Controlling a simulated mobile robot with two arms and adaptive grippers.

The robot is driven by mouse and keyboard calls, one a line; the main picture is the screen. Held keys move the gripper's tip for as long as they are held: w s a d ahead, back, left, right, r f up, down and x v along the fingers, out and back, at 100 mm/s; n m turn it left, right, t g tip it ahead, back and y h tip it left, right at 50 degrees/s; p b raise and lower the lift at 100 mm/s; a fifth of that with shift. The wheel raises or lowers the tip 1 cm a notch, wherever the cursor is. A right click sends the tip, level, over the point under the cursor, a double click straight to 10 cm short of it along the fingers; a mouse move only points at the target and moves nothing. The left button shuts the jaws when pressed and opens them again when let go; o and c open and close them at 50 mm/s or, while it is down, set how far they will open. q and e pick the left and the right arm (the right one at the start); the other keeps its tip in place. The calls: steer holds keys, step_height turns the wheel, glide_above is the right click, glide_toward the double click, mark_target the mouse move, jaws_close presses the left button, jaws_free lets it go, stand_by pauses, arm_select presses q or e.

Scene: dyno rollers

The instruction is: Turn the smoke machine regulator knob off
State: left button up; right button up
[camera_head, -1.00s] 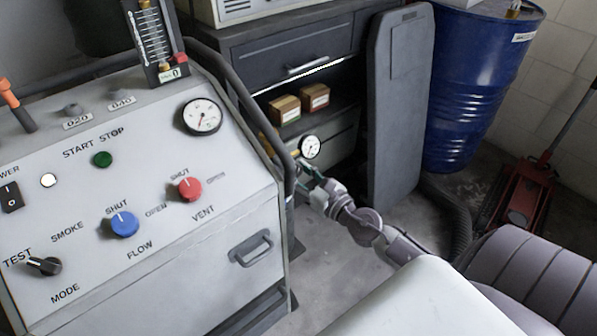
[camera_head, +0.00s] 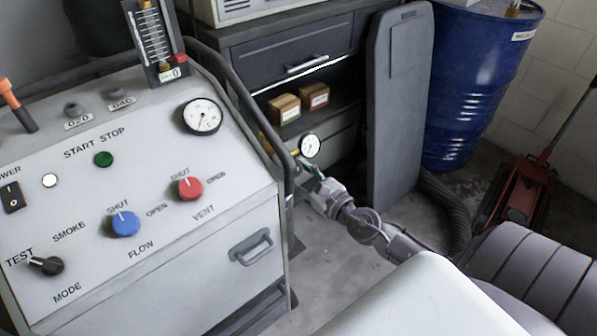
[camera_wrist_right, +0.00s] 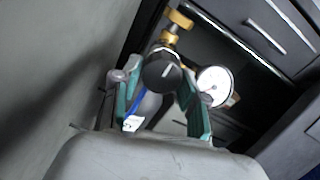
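The smoke machine (camera_head: 190,240) stands at the left in the head view. The regulator has a round black knob (camera_wrist_right: 162,72) with a pale pointer line. It sits under a brass fitting (camera_wrist_right: 172,30) and beside a white-faced gauge (camera_wrist_right: 214,86). The gauge also shows in the head view (camera_head: 310,146), at the machine's right side. My right gripper (camera_wrist_right: 160,93) is open, its green-padded fingers on either side of the knob with gaps visible. In the head view my right gripper (camera_head: 308,173) is just below the gauge; the knob is hidden there. My left gripper is out of view.
The panel has a blue flow knob (camera_head: 124,223) and a red vent knob (camera_head: 190,187). A black tube rail (camera_head: 245,95) edges the machine near my right gripper. A grey drawer cabinet (camera_head: 290,55), an upright creeper board (camera_head: 400,110) and a blue drum (camera_head: 478,90) stand behind.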

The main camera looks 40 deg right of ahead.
steer(key=o, duration=0.3)
steer(key=s+d, duration=0.1)
steer(key=s, duration=1.1)
steer(key=shift+d, duration=0.2)
